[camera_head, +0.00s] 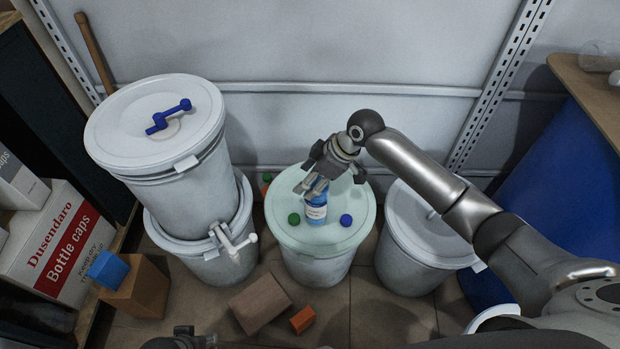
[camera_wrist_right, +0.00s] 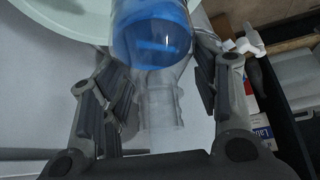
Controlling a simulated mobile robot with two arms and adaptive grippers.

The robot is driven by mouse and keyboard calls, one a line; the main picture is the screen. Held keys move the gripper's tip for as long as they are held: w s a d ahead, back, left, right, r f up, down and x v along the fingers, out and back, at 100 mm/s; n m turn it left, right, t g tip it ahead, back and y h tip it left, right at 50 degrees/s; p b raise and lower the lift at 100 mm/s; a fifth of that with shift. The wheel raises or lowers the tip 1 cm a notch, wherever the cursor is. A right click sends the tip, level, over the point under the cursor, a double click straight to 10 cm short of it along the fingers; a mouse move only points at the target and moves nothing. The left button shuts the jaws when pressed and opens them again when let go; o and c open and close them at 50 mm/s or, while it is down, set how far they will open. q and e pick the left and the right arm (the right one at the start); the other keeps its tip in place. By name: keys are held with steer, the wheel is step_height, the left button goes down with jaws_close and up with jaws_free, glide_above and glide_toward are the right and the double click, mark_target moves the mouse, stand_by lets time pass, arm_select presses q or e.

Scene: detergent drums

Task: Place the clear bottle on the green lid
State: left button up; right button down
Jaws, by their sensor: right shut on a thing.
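The pale green lid (camera_head: 285,240) covers the middle drum. The clear bottle (camera_head: 316,211), with blue in it and a white label, is upright over the lid. I cannot tell whether its base touches the lid. My right gripper (camera_head: 318,182) reaches in from above and is shut on the bottle's upper part. In the right wrist view, the bottle's clear neck (camera_wrist_right: 157,100) is between the fingers (camera_wrist_right: 160,95), and the lid's rim (camera_wrist_right: 70,18) shows at the upper left. A dark part at the head view's bottom edge may be my left gripper (camera_head: 183,339); its fingers are not clear.
A green cap (camera_head: 294,219) and a blue cap (camera_head: 346,220) are on the lid beside the bottle. Stacked white drums (camera_head: 155,125) stand left, another drum (camera_head: 415,245) right. A brown block (camera_head: 260,303) and an orange block (camera_head: 302,319) lie on the floor in front.

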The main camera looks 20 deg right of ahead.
steer(key=c, duration=0.5)
jaws_free()
steer(key=shift+f, duration=0.1)
steer(key=shift+d+r, duration=0.1)
steer(key=shift+r, duration=0.15)
arm_select(q)
step_height(320, 180, down, 8)
steer(key=s+p, duration=0.2)
steer(key=shift+s+a+f+g, duration=0.15)
steer(key=shift+s+g, duration=0.05)
steer(key=shift+g, duration=0.1)
arm_select(e)
steer(key=v, duration=1.1)
steer(key=shift+d+r, duration=0.15)
steer(key=shift+r, duration=0.2)
steer(key=shift+s, duration=0.1)
